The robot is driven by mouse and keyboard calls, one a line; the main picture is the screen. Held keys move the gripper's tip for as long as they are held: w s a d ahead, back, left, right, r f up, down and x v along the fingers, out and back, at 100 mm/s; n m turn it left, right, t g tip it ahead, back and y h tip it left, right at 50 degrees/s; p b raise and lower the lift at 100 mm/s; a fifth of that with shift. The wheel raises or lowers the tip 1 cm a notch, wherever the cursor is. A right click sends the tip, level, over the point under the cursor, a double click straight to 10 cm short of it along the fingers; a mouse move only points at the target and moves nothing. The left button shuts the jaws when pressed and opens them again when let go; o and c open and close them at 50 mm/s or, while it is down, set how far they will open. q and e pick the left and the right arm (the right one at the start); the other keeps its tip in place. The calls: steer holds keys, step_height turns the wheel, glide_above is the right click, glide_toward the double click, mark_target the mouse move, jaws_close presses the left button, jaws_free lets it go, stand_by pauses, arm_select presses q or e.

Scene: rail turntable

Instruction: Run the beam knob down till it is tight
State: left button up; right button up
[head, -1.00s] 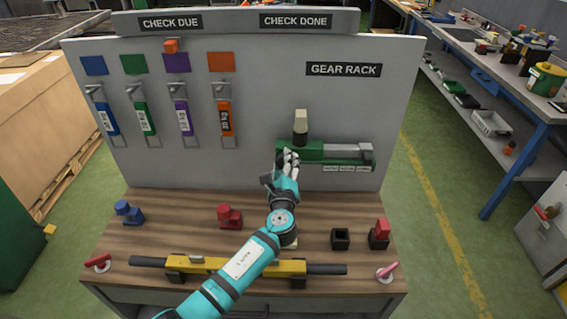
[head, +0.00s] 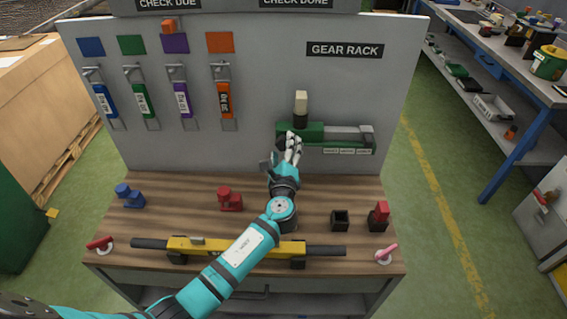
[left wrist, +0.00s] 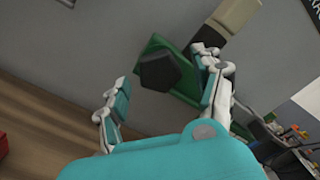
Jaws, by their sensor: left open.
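A green fixture (head: 312,131) is mounted on the grey panel under the GEAR RACK sign, with a grey bar to its right and a black-and-cream handle (head: 301,106) standing up from it. A black faceted knob (left wrist: 160,71) on the green fixture shows in the left wrist view. My left gripper (left wrist: 164,68) is open, one finger to each side of the knob in that view. No finger visibly presses on it; the exact depth is hard to tell. In the head view my left gripper (head: 290,147) partly covers the knob and fixture. My right gripper is not in view.
A yellow bar with black ends (head: 216,249) lies along the bench front under my left forearm. Blue (head: 130,196), red (head: 229,199) and black (head: 340,220) blocks stand on the wooden bench. Several coloured tags hang at the panel's left.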

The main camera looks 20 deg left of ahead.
arm_select(q)
steer(key=v, duration=1)
steer(key=shift+s, duration=0.3)
steer(key=shift+r, duration=0.1)
